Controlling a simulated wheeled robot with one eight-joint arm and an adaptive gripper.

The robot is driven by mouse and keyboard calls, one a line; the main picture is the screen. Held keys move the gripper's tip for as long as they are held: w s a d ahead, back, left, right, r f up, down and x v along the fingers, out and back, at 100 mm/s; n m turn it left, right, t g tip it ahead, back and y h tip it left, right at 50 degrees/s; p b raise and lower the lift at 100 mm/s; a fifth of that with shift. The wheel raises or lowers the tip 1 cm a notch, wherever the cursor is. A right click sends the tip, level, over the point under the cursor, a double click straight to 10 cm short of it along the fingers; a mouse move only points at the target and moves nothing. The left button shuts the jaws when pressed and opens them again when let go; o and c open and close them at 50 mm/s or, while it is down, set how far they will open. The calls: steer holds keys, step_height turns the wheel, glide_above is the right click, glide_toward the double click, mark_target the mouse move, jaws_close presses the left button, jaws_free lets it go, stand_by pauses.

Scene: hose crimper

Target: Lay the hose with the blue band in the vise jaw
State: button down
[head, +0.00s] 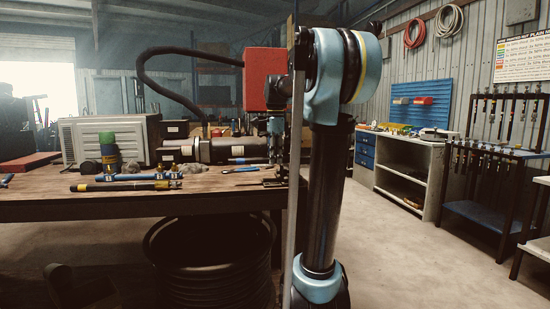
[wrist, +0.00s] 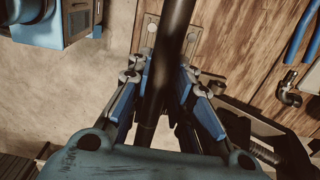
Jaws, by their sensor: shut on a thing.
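My gripper (wrist: 168,85) has its blue-padded fingers closed on both sides of a black hose (wrist: 176,28). The hose runs up and away through the fingers in the wrist view. No blue band shows on the part in view, so I cannot tell which hose it is. In the head view my gripper (head: 276,128) points down over the right end of the workbench, and the held hose is not clear there. A dark metal block with a threaded screw (wrist: 266,152), possibly part of the vise, is right of the fingers; its jaw opening is hidden.
A hose with yellow bands (head: 120,187) lies on the workbench (head: 60,211). A green-topped can (head: 109,150) stands behind it. Blue-handled pliers (wrist: 300,32) and an elbow fitting (wrist: 288,90) lie right of the hose. A black coil (head: 212,255) is under the bench.

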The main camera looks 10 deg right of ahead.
steer(key=shift+w+f, duration=0.95)
steer(key=shift+w, duration=0.3)
steer(key=shift+w+f, duration=0.95)
steer(key=shift+w, duration=0.3)
steer(key=shift+f, duration=0.5)
steer(key=shift+f, duration=0.1)
steer(key=c, duration=1.4)
jaws_free()
steer(key=shift+o, duration=0.2)
